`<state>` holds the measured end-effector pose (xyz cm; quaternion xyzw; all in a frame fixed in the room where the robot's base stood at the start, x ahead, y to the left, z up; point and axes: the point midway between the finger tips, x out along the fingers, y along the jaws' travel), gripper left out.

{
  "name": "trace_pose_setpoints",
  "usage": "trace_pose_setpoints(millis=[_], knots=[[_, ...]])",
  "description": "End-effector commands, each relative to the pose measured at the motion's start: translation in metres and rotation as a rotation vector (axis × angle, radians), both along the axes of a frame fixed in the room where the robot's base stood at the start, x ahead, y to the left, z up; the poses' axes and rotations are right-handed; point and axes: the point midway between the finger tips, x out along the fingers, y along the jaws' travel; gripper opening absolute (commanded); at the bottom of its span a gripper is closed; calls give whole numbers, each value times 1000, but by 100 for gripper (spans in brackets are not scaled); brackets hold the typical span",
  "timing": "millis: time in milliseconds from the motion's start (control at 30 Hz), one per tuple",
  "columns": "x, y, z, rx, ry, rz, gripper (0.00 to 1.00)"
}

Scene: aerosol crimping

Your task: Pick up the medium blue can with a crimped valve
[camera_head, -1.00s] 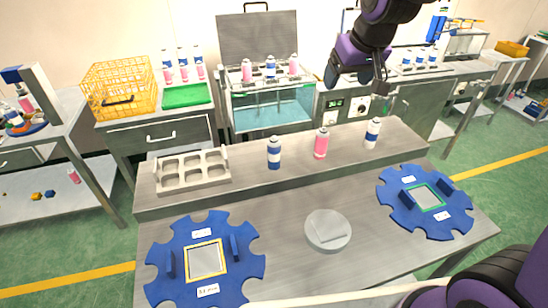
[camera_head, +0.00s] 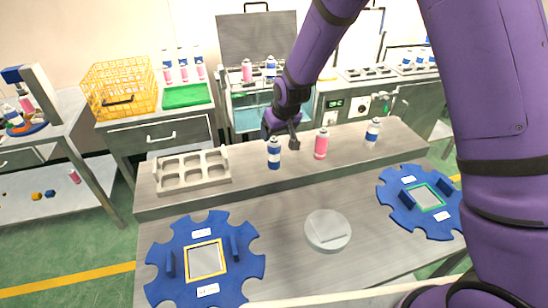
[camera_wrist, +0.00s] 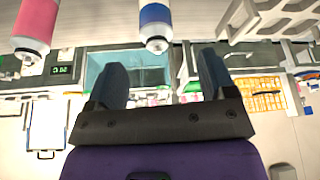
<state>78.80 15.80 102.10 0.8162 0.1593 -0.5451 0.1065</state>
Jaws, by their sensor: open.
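A blue and white can (camera_head: 274,153) stands upright on the raised shelf of the workbench; it also shows at the top of the wrist view (camera_wrist: 156,22). A second blue and white can (camera_head: 372,132) stands further right on the shelf. My gripper (camera_head: 283,139) hangs just above and behind the left blue can, fingers apart and empty. In the wrist view my gripper (camera_wrist: 162,76) has the can beyond its fingertips, roughly centred between them and apart from them.
A pink can (camera_head: 321,143) stands right of the left blue can. A beige rack with empty pockets (camera_head: 190,186) sits to the left. Blue notched fixtures (camera_head: 165,288) and a grey round block (camera_head: 328,246) are on the lower bench. A water tank with cans stands behind.

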Motion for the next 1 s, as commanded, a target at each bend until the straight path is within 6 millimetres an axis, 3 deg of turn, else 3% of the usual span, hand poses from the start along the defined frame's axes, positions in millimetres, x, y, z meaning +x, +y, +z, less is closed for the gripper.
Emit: trace_pose_setpoints(millis=[200, 467, 800, 1000], knots=[[11, 4, -29, -1, 2, 0, 77], [17, 6, -42, 0, 0, -1, 77], [33, 7, -80, 0, 2, -1, 77], [36, 9, -86, 0, 0, -1, 77]])
